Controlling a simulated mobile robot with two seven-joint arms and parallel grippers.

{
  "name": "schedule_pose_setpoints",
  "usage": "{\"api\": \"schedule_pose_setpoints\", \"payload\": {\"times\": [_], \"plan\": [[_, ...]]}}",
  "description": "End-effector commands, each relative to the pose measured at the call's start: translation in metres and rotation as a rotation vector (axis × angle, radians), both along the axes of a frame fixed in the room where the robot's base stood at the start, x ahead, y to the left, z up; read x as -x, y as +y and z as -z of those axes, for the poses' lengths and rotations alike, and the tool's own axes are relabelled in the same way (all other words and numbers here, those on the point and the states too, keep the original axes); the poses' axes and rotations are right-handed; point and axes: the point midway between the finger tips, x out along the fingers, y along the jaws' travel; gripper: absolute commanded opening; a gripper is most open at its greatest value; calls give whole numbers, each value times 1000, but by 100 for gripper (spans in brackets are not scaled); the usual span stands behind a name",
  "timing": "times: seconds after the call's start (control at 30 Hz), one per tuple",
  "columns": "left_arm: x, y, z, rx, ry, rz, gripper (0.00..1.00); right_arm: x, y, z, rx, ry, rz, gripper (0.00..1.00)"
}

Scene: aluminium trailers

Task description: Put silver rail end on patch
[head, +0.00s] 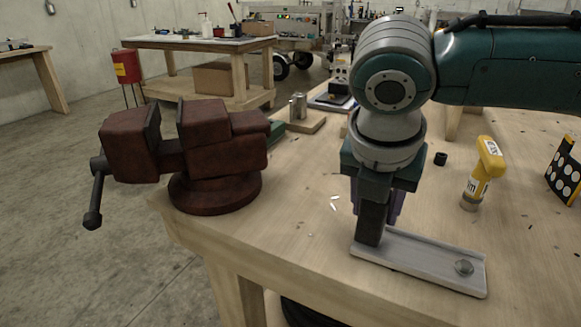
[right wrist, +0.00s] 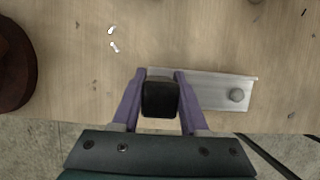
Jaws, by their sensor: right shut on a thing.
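The silver rail end (head: 425,265) is a shallow metal channel with a round bolt head near its right end. It lies flat over the near part of the workbench; I cannot tell whether it touches the wood. A dark upright block (head: 370,224) stands at its left end. My right gripper (head: 379,215) points down and is shut on this block, which seems to be part of the rail end. The right wrist view shows the block (right wrist: 160,99) between the purple fingers and the rail (right wrist: 215,92) reaching right. I cannot make out a patch. My left gripper is not in view.
A red-brown vise (head: 215,150) stands at the bench's left corner. A yellow-handled tool (head: 487,160), a small black cylinder (head: 440,158) and a dotted board (head: 566,172) stand to the right. Small white scraps (head: 333,203) lie left of the gripper. Bare wood lies between.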

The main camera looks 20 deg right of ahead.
Motion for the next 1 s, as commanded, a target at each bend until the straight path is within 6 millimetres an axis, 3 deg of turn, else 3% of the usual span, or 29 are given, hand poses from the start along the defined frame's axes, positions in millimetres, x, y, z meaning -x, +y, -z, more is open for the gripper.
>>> {"api": "schedule_pose_setpoints", "payload": {"times": [0.33, 0.37, 0.6, 0.87, 1.0], "plan": [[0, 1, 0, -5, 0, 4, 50, 0, 0, 2, -1, -1, 1, 0], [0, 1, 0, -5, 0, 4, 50, 0, 0, 2, 0, 0, 0, 47], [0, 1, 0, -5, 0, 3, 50, 0, 0, 2, 0, 0, 1, 73], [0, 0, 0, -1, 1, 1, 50, 0, 0, 1, 0, 0, 1, 73], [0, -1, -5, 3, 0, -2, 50, 2, 4, -14, -3, -1, -1, 73]]}}
